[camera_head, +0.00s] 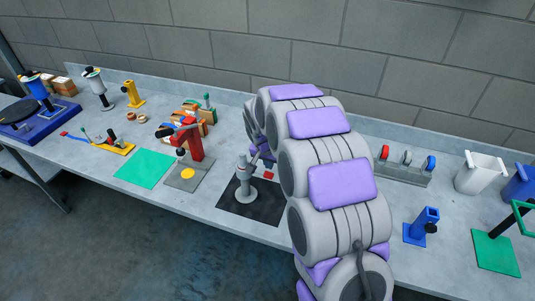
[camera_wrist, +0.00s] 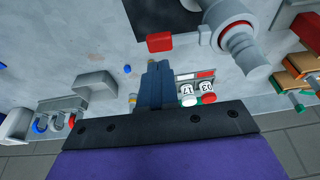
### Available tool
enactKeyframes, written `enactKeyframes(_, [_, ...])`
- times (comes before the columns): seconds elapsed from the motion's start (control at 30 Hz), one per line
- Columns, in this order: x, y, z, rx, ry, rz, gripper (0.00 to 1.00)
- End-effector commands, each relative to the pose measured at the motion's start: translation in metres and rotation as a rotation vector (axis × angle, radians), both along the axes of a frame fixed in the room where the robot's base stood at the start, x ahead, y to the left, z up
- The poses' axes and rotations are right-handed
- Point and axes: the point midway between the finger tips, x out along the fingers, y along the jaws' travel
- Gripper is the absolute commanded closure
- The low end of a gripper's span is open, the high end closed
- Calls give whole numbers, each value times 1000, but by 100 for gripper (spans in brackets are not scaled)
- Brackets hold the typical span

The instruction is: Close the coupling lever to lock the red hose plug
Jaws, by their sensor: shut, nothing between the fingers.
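A grey upright coupling post (camera_head: 245,188) with a round base stands on a black mat (camera_head: 232,212) at the middle of the bench. In the wrist view the grey coupling (camera_wrist: 240,45) is at the upper right, with a red ring at its rim. I cannot make out which part is the lever, nor a separate red hose plug. My gripper (camera_wrist: 157,68) is shut and empty, its blue fingers pointing toward the red block. My arm hides part of this area in the head view.
A red clamp device (camera_head: 195,143) stands on a grey plate to the left, next to a green mat (camera_head: 145,168). A rack with coloured rings (camera_head: 403,169), a blue holder (camera_head: 422,226) and a white bin (camera_head: 480,174) are to the right. Boxes stand behind the clamp.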

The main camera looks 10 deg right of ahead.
Motion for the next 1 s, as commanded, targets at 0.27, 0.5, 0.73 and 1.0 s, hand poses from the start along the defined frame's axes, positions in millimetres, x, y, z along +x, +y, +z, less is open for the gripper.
enactKeyframes(0.27, [-1, 2, -30, -1, 4, 1, 100])
enactKeyframes(0.5, [-1, 2, -34, -1, 1, 1, 100])
enactKeyframes(0.73, [-1, 2, -34, 1, 1, 1, 100])
enactKeyframes(1.0, [-3, -1, -39, 59, -30, -1, 100])
